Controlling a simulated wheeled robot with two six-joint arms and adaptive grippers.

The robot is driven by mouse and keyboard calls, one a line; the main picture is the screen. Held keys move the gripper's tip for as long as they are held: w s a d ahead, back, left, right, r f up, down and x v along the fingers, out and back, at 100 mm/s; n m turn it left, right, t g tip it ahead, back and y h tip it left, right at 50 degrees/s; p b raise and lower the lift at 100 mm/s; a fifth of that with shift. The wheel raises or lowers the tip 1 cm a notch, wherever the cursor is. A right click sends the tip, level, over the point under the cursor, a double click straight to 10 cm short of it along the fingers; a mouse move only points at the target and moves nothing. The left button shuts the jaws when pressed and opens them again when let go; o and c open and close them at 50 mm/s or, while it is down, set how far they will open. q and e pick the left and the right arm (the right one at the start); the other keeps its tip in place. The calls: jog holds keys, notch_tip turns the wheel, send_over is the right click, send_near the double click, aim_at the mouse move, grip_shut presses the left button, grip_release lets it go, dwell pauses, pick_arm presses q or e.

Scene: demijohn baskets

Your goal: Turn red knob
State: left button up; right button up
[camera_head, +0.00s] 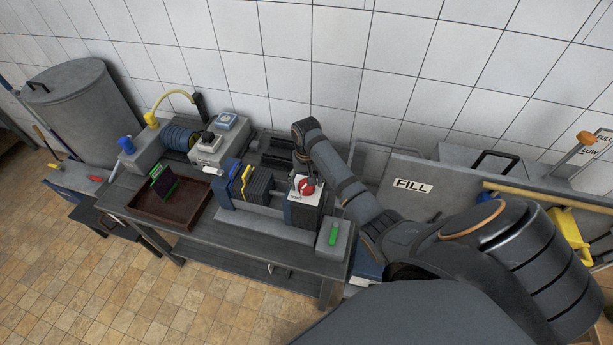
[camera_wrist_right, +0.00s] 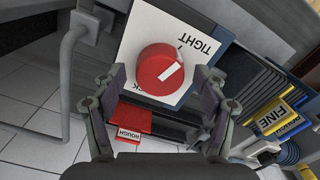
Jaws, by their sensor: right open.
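The red knob (camera_head: 306,187) sits on a white plate on top of a dark blue and grey block on the workbench. In the right wrist view the red knob (camera_wrist_right: 161,66) is round with a white pointer line, and its white plate (camera_wrist_right: 196,30) reads "TIGHT". My right gripper (camera_head: 305,172) reaches over the knob from above. In the wrist view my right gripper (camera_wrist_right: 162,80) is open, one finger on each side of the knob's near part; whether they touch it I cannot tell. My left gripper is not in view.
A "FILL" panel (camera_head: 440,200) stands right. The wrist view shows a red "ROUGH" tag (camera_wrist_right: 129,136).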

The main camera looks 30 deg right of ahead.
aim_at(306, 184)
notch_tip(306, 184, up, 8)
jog(key=shift+f, duration=0.25)
jog(key=shift+f, duration=0.1)
dwell(0.4)
